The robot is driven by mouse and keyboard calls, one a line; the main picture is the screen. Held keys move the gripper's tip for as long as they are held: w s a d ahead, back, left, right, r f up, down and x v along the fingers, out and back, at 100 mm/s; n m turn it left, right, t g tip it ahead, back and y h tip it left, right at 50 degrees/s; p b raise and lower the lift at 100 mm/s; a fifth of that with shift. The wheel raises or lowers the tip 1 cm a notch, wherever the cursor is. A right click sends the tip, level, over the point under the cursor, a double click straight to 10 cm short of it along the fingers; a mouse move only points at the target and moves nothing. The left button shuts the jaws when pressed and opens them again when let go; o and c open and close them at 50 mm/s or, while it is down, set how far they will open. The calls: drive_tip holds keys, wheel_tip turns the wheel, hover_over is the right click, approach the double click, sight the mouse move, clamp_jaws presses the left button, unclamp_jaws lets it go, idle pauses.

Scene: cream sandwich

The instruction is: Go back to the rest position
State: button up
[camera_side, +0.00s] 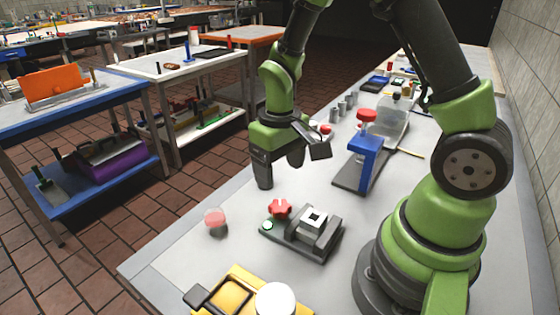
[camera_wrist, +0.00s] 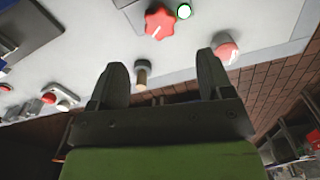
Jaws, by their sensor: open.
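My gripper (camera_side: 281,172) hangs above the grey bench in the side view, with its fingers apart and nothing visible between them. In the wrist view my gripper (camera_wrist: 162,62) also shows two spread dark fingers. A small dark-capped piece with a tan stem (camera_wrist: 141,74) appears between them in that view; its distance is unclear. The red knob also shows at the top of the wrist view (camera_wrist: 159,23).
A red-topped round piece (camera_side: 215,218) stands near the bench's left edge. A yellow tray (camera_side: 238,277) with a white round item (camera_side: 275,299) is in front. Bench space left of my gripper is clear.

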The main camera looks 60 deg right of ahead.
drive_tip(key=shift+r, duration=0.5)
drive_tip(key=s+a+r+m+t+y, duration=0.1)
drive_tip(key=s+a+r+t, duration=0.1)
drive_tip(key=s+r, duration=0.4)
drive_tip(key=s+a+r+t+y, duration=0.1)
drive_tip(key=s+r+t, duration=0.4)
drive_tip(key=r, duration=0.7)
drive_tip(key=shift+s+a+m, duration=0.4)
drive_tip(key=shift+s+a, duration=0.15)
drive_tip(key=shift+a, duration=0.35)
